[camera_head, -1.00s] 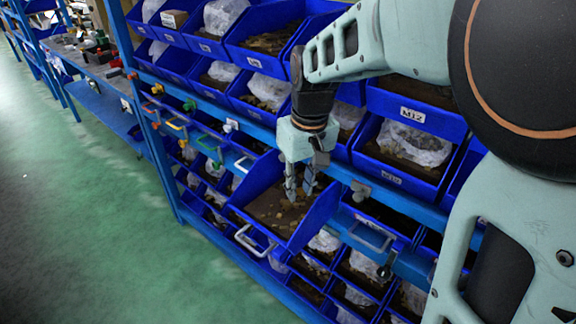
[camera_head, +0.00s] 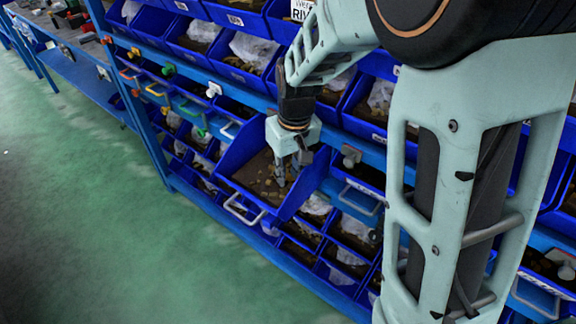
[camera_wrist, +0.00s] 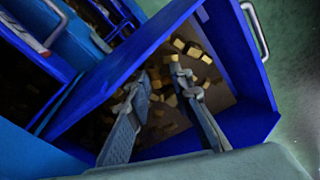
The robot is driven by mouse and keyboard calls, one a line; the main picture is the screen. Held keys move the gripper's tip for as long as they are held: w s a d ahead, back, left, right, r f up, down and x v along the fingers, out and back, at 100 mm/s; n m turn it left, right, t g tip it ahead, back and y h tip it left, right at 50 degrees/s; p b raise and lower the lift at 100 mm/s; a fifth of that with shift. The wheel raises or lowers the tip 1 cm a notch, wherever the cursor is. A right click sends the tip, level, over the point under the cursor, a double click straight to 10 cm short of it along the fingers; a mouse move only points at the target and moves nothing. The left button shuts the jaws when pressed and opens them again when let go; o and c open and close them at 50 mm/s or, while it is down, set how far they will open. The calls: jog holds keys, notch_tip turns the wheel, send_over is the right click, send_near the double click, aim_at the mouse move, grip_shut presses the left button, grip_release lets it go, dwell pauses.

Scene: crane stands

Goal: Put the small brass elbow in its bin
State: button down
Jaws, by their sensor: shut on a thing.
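My gripper (camera_head: 287,180) points down inside a pulled-out blue bin (camera_head: 311,181) with loose, small brass-coloured pieces (camera_head: 262,182) on its floor. In the wrist view my gripper (camera_wrist: 164,84) has its two fingers a small gap apart, with the tips over the brass pieces (camera_wrist: 180,45). The fingers are shut on a small brass piece, but its shape and whether it is an elbow are too small and dark to tell. The blue bin's wall also shows in the wrist view (camera_wrist: 236,62).
The bin has a grey front handle (camera_head: 243,210). Blue shelving (camera_head: 175,183) with rows of blue bins surrounds it, several holding clear plastic bags. A workbench (camera_head: 85,78) stands at the back left. The green floor (camera_head: 110,230) at left is open.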

aim_at(291, 186)
jog(key=shift+f, duration=0.2)
jog(key=c, duration=1.7)
grip_release()
jog(key=shift+c, duration=0.2)
jog(key=shift+r, duration=0.1)
notch_tip(291, 186, up, 12)
jog(key=s, duration=0.1)
jog(key=shift+d, duration=0.4)
jog(key=shift+r, duration=0.1)
